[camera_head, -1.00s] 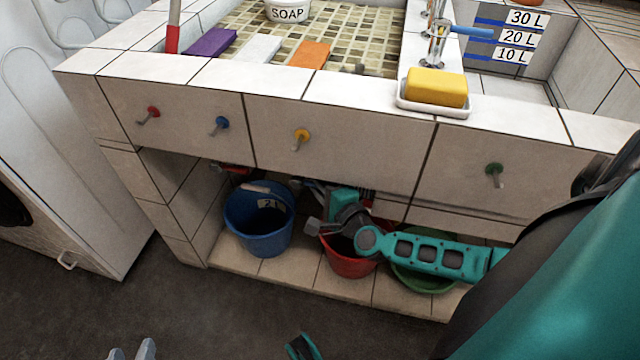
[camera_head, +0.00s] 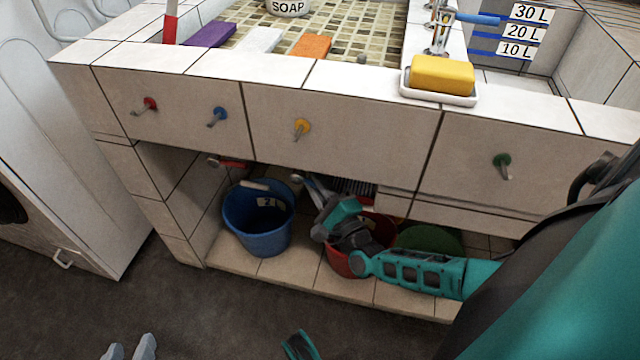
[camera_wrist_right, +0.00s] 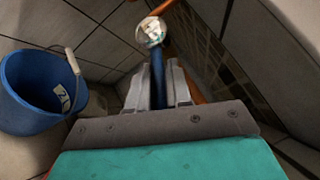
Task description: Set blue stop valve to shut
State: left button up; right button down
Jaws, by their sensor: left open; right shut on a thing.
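In the right wrist view a blue lever handle (camera_wrist_right: 158,73) runs away from me to a round whitish valve body (camera_wrist_right: 151,31). It appears to be the blue stop valve, in the space under the sink. My right gripper (camera_wrist_right: 157,84) has its two grey fingers on either side of this handle and is shut on it. In the head view my right gripper (camera_head: 312,184) reaches under the counter edge, above the red bucket; the valve is hard to make out there. My left gripper (camera_head: 129,349) is open and empty at the bottom left, over the floor.
A blue bucket (camera_head: 258,231) stands left of my right arm, a red bucket (camera_head: 344,265) partly behind it, a green one (camera_head: 432,238) further right. Colored knobs, one blue (camera_head: 217,116), stick out of the front panel. An orange pipe (camera_wrist_right: 160,8) shows near the valve.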

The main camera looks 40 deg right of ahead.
jog(key=shift+w+a+f+m+t+h, duration=0.15)
jog(key=shift+f+m+t+h, duration=0.4)
jog(key=shift+m, duration=0.45)
jog(key=c, duration=1.1)
grip_release()
jog(key=shift+r, duration=0.1)
jog(key=shift+c, duration=0.2)
